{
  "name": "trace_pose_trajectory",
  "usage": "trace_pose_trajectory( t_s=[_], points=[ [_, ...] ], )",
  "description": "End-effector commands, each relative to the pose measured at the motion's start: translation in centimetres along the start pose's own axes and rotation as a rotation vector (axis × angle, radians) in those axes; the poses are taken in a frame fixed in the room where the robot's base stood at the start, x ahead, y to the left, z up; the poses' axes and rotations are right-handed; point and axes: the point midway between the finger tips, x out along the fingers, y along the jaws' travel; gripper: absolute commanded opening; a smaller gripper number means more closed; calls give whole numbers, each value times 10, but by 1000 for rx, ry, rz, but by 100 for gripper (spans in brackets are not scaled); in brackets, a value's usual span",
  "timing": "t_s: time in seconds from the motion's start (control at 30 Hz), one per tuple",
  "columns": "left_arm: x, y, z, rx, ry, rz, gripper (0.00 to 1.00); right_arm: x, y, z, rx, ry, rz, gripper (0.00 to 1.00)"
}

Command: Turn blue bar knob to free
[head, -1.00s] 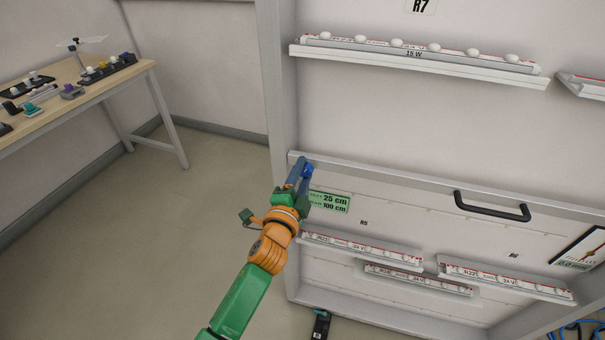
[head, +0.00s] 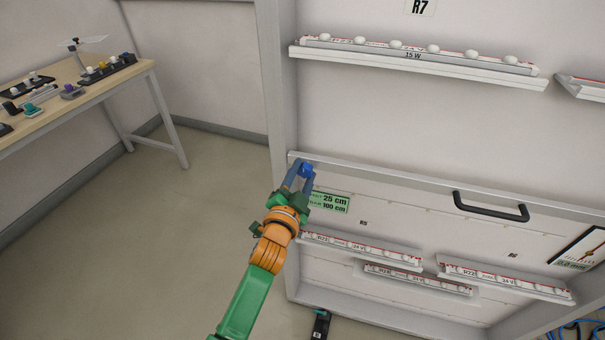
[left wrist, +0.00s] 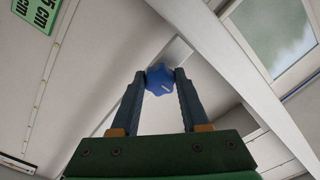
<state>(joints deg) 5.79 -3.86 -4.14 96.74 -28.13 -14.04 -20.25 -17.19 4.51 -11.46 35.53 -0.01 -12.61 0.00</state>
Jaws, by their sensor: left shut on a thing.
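The blue knob (head: 306,169) sits at the top left corner of the lower cabinet panel (head: 420,225). In the left wrist view the knob (left wrist: 159,78) has a lobed blue rim and a short white mark. My left gripper (head: 302,172) reaches up to it from below. In the left wrist view its two blue-grey fingers (left wrist: 160,80) are shut on the knob, one on each side. The knob's base and any lettering for its positions are hidden or too small to read. My right gripper is not in view.
A green label (head: 329,202) is right beside the gripper. A black handle (head: 491,207) sticks out further right. Lamp strips (head: 362,249) jut from the panel below. A workbench (head: 75,98) with small parts stands at the left. The floor between is clear.

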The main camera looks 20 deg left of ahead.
Motion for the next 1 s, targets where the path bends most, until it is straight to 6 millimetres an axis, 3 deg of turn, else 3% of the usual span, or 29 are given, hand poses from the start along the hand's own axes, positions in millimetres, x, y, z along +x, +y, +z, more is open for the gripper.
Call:
trace_pose_trajectory(
  t_s=[0.3,0.33,0.43,0.77,1.0],
  points=[
    [0,-2,-2,-4,7,-5,0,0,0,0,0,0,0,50],
    [0,-2,-2,-4,7,-5,48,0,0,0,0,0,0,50],
    [0,-2,-2,-3,6,-4,75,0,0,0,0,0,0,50],
    [-3,0,0,-2,1,0,75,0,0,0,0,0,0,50],
    [-51,1,1,-3,1,0,75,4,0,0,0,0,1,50]
  ],
)
